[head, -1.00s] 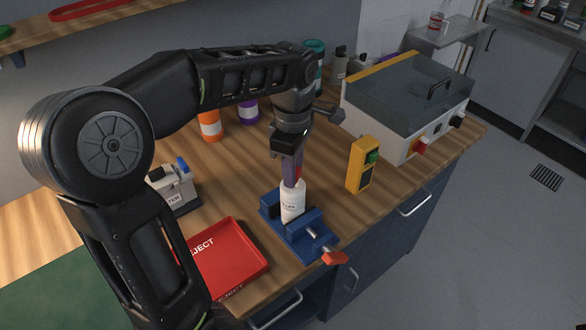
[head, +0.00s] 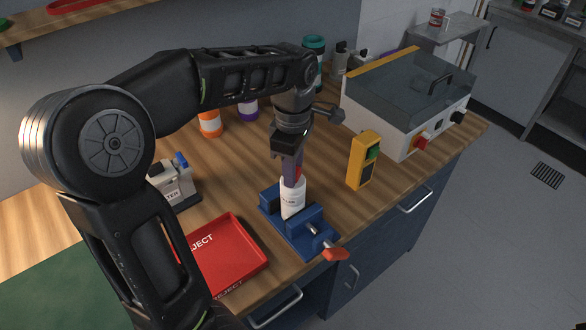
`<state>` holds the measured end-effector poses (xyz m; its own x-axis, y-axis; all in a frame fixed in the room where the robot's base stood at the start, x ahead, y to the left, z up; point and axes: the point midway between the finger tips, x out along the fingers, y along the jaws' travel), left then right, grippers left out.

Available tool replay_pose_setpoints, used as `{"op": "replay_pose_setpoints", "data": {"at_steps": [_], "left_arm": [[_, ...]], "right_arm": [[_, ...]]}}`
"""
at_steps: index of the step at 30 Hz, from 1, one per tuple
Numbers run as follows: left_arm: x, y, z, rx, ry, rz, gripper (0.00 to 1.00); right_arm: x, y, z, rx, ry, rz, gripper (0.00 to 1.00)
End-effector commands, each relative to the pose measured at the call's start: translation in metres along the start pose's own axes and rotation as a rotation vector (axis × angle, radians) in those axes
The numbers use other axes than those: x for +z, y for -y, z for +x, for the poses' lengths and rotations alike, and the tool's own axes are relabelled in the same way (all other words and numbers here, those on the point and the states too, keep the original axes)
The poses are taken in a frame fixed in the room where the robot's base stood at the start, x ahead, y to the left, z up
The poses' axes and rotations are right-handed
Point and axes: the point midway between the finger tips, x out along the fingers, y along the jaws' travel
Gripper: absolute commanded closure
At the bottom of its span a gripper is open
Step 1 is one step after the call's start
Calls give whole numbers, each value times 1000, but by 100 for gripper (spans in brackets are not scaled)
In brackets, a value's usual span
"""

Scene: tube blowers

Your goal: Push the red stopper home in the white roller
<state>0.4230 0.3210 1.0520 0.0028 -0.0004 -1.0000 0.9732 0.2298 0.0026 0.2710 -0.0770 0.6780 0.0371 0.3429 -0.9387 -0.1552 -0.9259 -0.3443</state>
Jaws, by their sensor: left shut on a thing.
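The white roller (head: 292,198) stands upright in the blue vise (head: 312,232) near the table's front edge. My left gripper (head: 292,168) points down right above the roller's top and is shut on the red stopper (head: 298,173). Only a sliver of red shows between the fingers, at the roller's mouth. How deep the stopper sits in the roller is hidden by the fingers. My right gripper does not show.
A red reject tray (head: 240,250) lies left of the vise. A yellow control box (head: 363,160) stands to the right, before a large machine with a clear lid (head: 410,90). A grey tester (head: 175,185) stands at left. Orange (head: 209,124) and purple (head: 248,109) containers stand behind.

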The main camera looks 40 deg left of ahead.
Motion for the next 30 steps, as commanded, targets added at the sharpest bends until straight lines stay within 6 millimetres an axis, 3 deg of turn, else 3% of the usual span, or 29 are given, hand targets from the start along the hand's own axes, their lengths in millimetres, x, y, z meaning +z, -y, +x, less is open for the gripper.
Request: {"op": "replay_pose_setpoints", "data": {"at_steps": [5, 6, 14, 24, 30], "left_arm": [[0, 1, 1, -4, 0, 0, 100], [0, 1, 1, -4, 0, 0, 71], [0, 2, 2, -6, 0, 0, 50], [0, 2, 3, -7, -1, -1, 48], [0, 0, -19, -1, 1, -1, 48]], "right_arm": [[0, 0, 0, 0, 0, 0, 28], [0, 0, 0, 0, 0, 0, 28], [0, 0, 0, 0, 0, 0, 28], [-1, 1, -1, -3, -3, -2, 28], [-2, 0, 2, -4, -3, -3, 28]]}}
